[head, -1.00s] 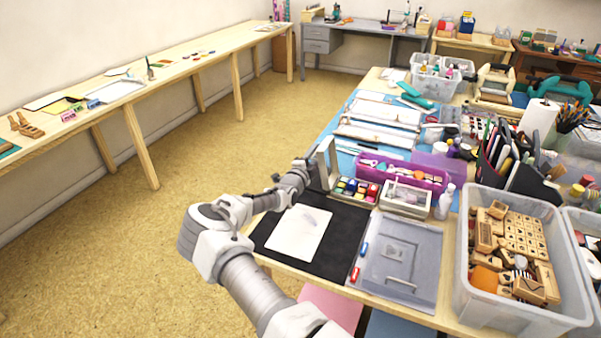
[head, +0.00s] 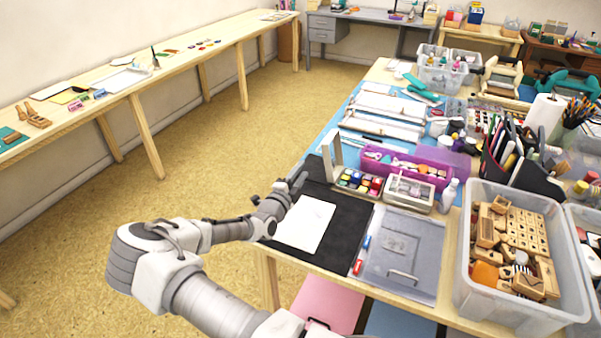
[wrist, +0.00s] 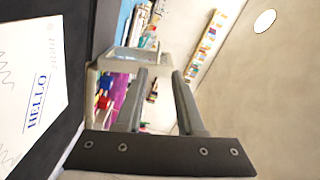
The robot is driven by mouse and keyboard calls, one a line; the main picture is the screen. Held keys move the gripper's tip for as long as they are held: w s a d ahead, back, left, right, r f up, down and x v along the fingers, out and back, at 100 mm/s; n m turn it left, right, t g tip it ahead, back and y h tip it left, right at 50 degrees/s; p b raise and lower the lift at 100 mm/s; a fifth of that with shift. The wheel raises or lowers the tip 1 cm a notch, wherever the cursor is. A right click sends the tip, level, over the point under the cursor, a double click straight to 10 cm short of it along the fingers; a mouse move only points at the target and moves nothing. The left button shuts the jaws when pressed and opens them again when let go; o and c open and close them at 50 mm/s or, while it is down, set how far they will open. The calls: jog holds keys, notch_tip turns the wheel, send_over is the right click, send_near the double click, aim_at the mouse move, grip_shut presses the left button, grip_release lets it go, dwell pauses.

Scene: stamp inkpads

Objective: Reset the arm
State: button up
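My gripper (head: 299,181) hangs over the left edge of the black mat, just left of the white paper. In the wrist view my gripper (wrist: 157,75) has its two fingers parallel and apart, with nothing between them. The white paper (head: 305,222) lies on the black mat (head: 345,225); in the wrist view the paper (wrist: 30,90) carries a blue "HELLO" print and some scribbled lines. A tray of colored inkpads (head: 358,182) sits at the back of the mat.
A pale upright stand (head: 332,150) rises close beyond my gripper. A bin of wooden stamps (head: 460,290) is at the front right. Open floor lies left of the table.

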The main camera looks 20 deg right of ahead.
dwell(0.3)
jog(key=s+d+r+m+g+y, duration=0.1)
jog(key=s+r+m+g, duration=0.3)
jog(key=m, duration=0.5)
jog(key=s+d+r+m+g+p, duration=0.1)
jog(key=s+r+m+g, duration=0.2)
jog(key=s+m, duration=0.45)
jog(key=s+d+r+m+g+y, duration=0.1)
jog(key=s+r+m+g, duration=0.3)
jog(key=m, duration=0.5)
jog(key=s+a+r+m+t+y+p, duration=0.1)
jog(key=s+a+r+m+t+y, duration=0.1)
jog(key=s+a+r+m+y, duration=0.3)
jog(key=s+a+r+m+t+y, duration=0.2)
jog(key=s+a+r+m+y, duration=0.4)
jog(key=s+a+r+m, duration=0.6)
jog(key=s+a+m, duration=0.2)
jog(key=s+m, duration=0.2)
jog(key=s, duration=0.1)
jog(key=shift+m+t+p, duration=0.3)
jog(key=shift+m+p, duration=0.05)
jog(key=shift+p, duration=0.05)
jog(key=shift+d, duration=0.25)
